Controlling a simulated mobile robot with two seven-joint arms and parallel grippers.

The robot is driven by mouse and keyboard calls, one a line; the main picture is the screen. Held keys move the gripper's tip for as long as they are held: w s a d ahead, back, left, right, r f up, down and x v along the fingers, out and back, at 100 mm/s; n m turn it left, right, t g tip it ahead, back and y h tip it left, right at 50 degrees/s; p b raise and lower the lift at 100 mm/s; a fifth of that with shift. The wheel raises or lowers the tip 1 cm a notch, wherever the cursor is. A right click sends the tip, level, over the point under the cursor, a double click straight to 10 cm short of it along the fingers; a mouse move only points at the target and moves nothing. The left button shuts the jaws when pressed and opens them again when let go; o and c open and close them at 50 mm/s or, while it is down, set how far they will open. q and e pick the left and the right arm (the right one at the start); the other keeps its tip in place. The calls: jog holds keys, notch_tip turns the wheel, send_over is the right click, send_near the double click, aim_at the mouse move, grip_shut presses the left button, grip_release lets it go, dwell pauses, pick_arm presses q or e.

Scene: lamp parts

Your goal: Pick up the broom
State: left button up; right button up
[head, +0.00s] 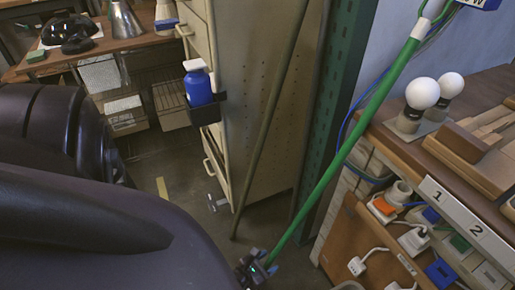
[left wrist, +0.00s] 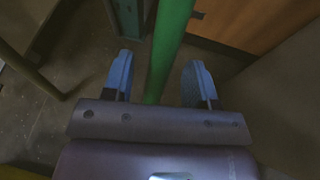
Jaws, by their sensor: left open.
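A long green pole (head: 345,150), apparently the broom's handle, leans at a slant from the floor area up to the upper right; no bristles show clearly. My left gripper (head: 262,268) is at the low end of the visible pole. In the left wrist view the green pole (left wrist: 168,45) passes between the two blue fingers of my open left gripper (left wrist: 159,70), with a gap to the finger on each side. The pole's lower part is hidden behind the gripper body. My right gripper is not in view.
A thin brown pole (head: 268,125) leans against a beige cabinet (head: 245,90) beside a green metal post (head: 340,90). A blue bottle (head: 198,87) sits on the cabinet's side holder. On the right, a workbench carries white bulbs (head: 422,93), with sockets and plugs below.

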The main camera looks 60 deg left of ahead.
pick_arm(q)
jog(key=shift+w+a+f, duration=0.15)
jog(key=shift+w+f, duration=0.1)
jog(key=shift+w, duration=0.35)
jog(key=shift+c, duration=0.3)
grip_shut()
dwell(0.7)
